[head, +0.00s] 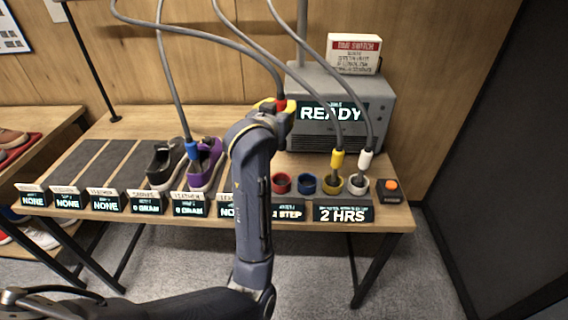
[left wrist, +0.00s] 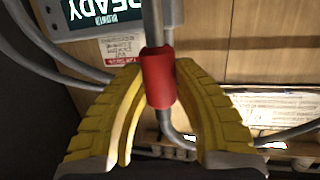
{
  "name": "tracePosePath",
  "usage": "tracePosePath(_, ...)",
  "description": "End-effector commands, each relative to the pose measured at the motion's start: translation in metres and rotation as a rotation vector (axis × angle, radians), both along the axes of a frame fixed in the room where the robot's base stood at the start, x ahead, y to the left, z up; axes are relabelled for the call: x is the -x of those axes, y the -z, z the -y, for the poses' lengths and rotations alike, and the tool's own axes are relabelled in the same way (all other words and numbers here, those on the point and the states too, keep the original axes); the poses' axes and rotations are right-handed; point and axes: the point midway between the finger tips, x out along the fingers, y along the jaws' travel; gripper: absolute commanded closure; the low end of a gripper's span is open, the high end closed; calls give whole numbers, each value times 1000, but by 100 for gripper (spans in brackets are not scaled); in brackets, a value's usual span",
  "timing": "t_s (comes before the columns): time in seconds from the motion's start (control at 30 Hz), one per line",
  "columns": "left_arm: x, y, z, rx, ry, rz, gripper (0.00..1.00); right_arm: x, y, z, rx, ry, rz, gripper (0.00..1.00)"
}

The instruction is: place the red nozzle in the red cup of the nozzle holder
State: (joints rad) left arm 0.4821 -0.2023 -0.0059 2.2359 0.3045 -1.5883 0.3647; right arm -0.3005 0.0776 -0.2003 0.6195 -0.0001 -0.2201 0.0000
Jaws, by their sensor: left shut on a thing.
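The red nozzle (head: 281,104) hangs on its grey hose in front of the grey machine, above the table. My left gripper (head: 274,106) is shut on it; the left wrist view shows the red nozzle (left wrist: 158,78) between the yellow fingers. The red cup (head: 281,189) of the nozzle holder stands at the left end of the row of cups and looks empty. The gripper is above and behind this cup. Beside it are the blue cup (head: 306,189), the yellow cup (head: 331,189) and the white cup (head: 358,191). My right gripper is not in view.
The yellow nozzle (head: 337,160) and white nozzle (head: 365,160) stand in their cups. The blue nozzle (head: 192,151) is in a purple sneaker (head: 207,163) beside a dark sneaker (head: 165,165). The machine (head: 375,110) reads READY. An orange button (head: 391,185) sits at the right.

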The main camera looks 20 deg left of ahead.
Motion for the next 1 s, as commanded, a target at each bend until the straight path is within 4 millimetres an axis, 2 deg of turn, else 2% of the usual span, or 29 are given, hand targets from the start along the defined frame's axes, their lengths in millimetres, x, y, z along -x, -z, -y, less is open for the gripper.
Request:
tracePosePath(0.03,0,15,0,-3,1,-5,100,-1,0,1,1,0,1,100)
tracePosePath(0.1,1,30,0,-3,1,-5,100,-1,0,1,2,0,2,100)
tracePosePath(0.4,0,91,0,-1,1,-3,100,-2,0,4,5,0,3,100)
tracePosePath(0.53,0,108,0,-1,2,-1,100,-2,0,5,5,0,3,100)
tracePosePath(0.8,0,121,0,0,1,1,100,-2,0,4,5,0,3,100)
tracePosePath(1.0,0,146,0,0,0,-2,100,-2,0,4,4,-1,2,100)
